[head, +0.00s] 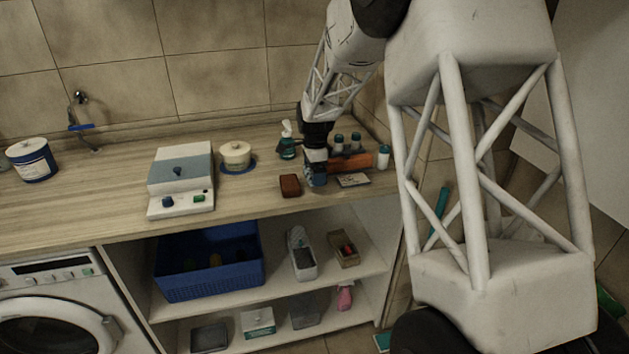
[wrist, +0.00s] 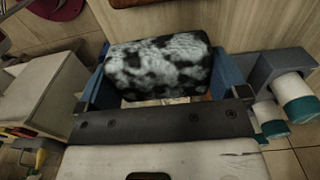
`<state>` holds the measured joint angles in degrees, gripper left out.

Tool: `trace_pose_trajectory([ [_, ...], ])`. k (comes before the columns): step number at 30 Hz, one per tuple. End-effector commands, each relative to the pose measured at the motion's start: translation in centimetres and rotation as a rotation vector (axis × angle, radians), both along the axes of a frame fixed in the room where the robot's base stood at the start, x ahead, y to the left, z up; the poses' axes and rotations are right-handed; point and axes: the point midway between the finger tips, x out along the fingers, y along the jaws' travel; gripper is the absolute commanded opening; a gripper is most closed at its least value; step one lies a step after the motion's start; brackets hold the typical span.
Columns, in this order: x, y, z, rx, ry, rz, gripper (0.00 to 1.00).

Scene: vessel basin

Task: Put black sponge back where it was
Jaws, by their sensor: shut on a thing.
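The black sponge (wrist: 158,68), mottled with white foam-like patches, fills the space between the blue fingers of my gripper (wrist: 158,60) in the wrist view. The gripper is shut on it, with a finger at each side. In the head view my gripper (head: 316,178) points down, low over the right part of the wooden counter (head: 110,200), close to its front edge. The sponge is too small and hidden there to make out. I cannot tell whether it touches the counter.
A red-brown block (head: 290,186) lies just left of my gripper. A flat card-like item (head: 353,180), an orange-red item (head: 350,163) and a white bottle (head: 383,157) crowd its right. A spray bottle (head: 287,145) stands behind. The counter's left front is clear.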

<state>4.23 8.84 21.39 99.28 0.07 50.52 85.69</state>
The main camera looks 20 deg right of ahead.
Motion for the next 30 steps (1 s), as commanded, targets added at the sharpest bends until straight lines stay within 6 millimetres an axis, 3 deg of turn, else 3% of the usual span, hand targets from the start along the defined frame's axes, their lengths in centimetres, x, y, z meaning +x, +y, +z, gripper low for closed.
trace_pose_trajectory([
  [13,0.2,0.0,-0.2,0.000,0.000,0.000,0.70],
  [24,0.2,0.0,-3.3,0.000,0.001,0.000,0.70],
  [30,0.2,0.0,-3.5,0.000,0.000,0.000,0.70],
])
